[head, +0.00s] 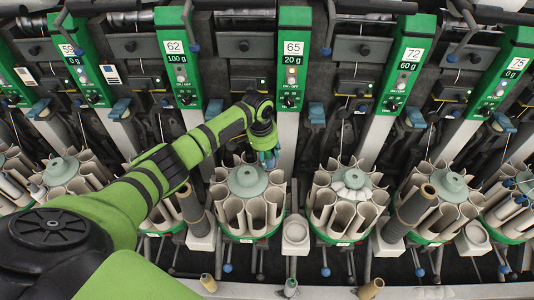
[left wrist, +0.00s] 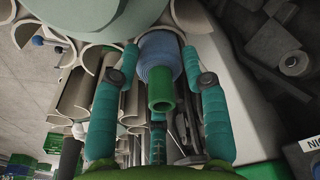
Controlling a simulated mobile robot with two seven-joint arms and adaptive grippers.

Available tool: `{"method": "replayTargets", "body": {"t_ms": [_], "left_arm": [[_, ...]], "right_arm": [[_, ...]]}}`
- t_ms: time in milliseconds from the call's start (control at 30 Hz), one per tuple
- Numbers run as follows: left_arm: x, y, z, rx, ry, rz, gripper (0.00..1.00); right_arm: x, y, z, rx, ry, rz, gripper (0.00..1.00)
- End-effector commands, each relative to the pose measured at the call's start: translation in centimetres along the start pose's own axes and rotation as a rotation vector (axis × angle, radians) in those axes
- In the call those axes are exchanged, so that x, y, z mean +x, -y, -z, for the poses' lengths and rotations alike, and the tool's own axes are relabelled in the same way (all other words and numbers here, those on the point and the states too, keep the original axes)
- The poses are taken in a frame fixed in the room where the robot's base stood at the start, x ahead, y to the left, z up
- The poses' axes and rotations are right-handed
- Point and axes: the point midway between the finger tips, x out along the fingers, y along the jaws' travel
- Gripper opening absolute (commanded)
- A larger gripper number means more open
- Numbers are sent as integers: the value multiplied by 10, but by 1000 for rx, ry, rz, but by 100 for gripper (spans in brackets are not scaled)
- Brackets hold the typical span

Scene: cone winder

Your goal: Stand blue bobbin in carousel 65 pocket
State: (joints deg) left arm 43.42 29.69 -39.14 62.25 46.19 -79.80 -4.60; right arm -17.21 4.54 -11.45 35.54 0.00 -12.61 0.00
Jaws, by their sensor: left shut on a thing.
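My left gripper (head: 266,157) is at the back rim of the carousel (head: 246,203) below the panel marked 65 (head: 292,60). In the left wrist view the left gripper (left wrist: 160,62) is shut on the blue bobbin (left wrist: 162,50), blue yarn on a green tube (left wrist: 161,92), with one teal finger on each side. The tube's green end points towards the wrist camera. The carousel's pale pockets and round cap (left wrist: 90,15) lie close by. The bobbin's far end is hidden, so I cannot tell whether it is inside a pocket. My right gripper is not in view.
Another carousel (head: 347,203) stands to the right, another cap (head: 61,171) to the left. Dark cones (head: 412,208) stand between carousels. Green panels line the back.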

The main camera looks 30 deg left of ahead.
Motion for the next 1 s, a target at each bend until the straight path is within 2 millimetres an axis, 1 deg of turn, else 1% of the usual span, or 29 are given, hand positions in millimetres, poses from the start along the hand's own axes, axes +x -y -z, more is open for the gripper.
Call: {"method": "replayTargets", "body": {"t_ms": [233, 867, 900, 933, 1000], "left_arm": [[1, 0, 0, 0, -1, 0, 19], [17, 0, -3, 0, -1, 1, 19], [16, 0, -3, 0, -1, 1, 61], [16, 0, -3, 0, -1, 1, 73], [16, 0, -3, 0, 0, 0, 73]], "right_arm": [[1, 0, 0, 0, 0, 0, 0], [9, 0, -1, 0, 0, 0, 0], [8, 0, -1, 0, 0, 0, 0], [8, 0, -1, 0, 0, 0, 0], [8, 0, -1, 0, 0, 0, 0]]}}
